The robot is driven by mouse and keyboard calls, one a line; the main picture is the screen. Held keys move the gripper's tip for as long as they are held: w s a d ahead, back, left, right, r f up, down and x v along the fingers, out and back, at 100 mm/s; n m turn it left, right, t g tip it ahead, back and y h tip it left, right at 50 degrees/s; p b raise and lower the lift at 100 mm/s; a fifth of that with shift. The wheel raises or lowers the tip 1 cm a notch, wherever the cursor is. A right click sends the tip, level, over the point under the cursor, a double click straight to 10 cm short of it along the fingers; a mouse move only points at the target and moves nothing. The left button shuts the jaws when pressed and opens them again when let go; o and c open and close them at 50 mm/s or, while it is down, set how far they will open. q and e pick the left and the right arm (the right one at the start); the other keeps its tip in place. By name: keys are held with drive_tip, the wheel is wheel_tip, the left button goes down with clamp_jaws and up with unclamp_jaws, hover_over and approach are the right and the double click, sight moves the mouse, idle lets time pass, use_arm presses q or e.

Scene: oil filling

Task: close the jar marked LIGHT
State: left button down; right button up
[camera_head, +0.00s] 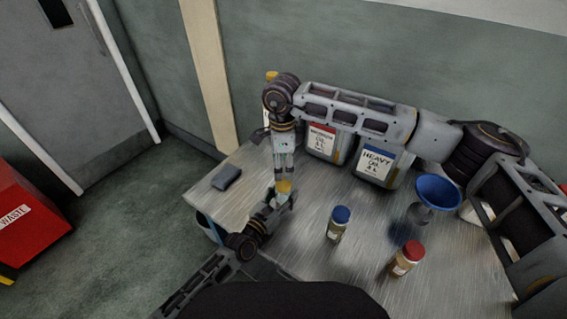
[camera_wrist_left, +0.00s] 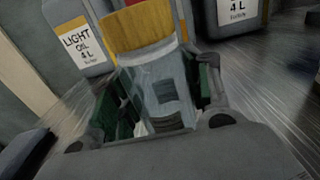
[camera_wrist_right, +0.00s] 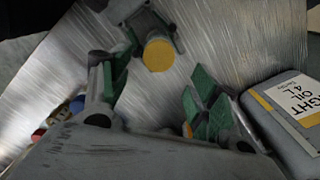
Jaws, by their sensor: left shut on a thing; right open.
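A small clear jar (camera_wrist_left: 160,97) with a yellow lid (camera_wrist_left: 145,47) stands between the green finger pads of my left gripper (camera_head: 279,203), which is shut on it. The yellow lid also shows in the head view (camera_head: 284,187) and the right wrist view (camera_wrist_right: 159,54). It sits on top of the jar; I cannot tell how tightly. No readable marking shows on the jar. My right gripper (camera_head: 284,168) points down just above the lid. Its fingers are open, with the lid beyond their tips in the right wrist view.
A blue-lidded jar (camera_head: 338,222), a red-lidded jar (camera_head: 406,258) and a blue funnel (camera_head: 437,191) stand on the metal table (camera_head: 300,245). The LIGHT oil canister (camera_wrist_left: 80,45), the red-labelled canister (camera_head: 323,140) and HEAVY canister (camera_head: 376,164) stand behind. A dark block (camera_head: 226,177) lies left.

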sight(283, 182)
drive_tip(key=shift+d+r+n, duration=0.1)
drive_tip(key=shift+d+n, duration=0.05)
drive_tip(key=shift+n, duration=0.35)
drive_tip(key=shift+f, duration=4.05)
drive_tip(key=c, duration=1.1)
drive_tip(key=shift+m, duration=0.7)
drive_tip(key=o, duration=1.2)
